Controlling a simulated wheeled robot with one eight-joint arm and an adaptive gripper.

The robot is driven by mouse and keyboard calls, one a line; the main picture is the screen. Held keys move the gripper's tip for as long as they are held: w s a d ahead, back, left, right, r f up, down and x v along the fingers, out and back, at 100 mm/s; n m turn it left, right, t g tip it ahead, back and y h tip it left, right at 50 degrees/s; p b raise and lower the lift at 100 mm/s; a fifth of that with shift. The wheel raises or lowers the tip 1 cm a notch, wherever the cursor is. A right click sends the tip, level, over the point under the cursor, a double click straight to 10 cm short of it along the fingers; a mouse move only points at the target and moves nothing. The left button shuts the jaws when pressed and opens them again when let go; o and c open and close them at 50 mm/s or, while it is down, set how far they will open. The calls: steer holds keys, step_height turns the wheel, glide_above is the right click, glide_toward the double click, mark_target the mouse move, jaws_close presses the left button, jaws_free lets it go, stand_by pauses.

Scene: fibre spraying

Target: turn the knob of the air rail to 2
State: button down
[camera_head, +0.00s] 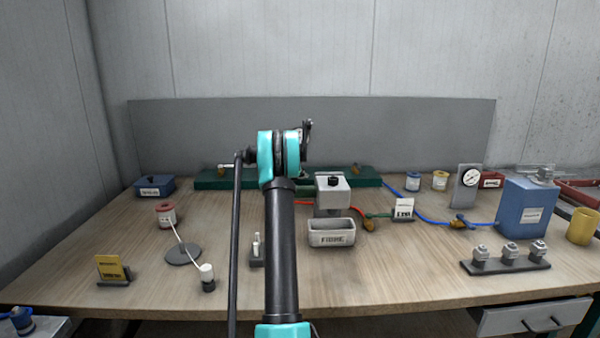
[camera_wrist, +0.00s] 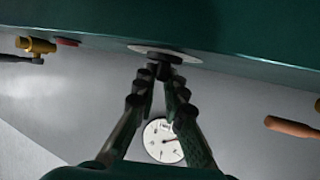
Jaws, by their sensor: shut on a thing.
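The air rail is a long dark green bar lying along the back of the table in the head view (camera_head: 372,178). It fills the top of the wrist view (camera_wrist: 240,42). A dark knob (camera_wrist: 166,58) sits on a pale disc on the rail in the wrist view. My gripper (camera_wrist: 163,77) is shut on this knob, with its two fingers converging from below. No number is readable on the disc. In the head view, my arm hides the knob and my fingers.
A white dial (camera_wrist: 162,140) with a dark needle shows between my fingers. Brass fitting (camera_wrist: 36,45) is at left, an orange-brown handle (camera_wrist: 291,127) at right. On the table, a grey fibre tray (camera_head: 332,233) and a white-grey box (camera_head: 333,190) stand just right of my arm.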

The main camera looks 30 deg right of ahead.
steer(key=shift+n+t+y, duration=0.4)
steer(key=shift+n+t, duration=0.2)
steer(key=c, duration=1.6)
jaws_free()
steer(key=v, duration=0.7)
steer(key=shift+s+a, duration=0.15)
steer(key=shift+s, duration=0.1)
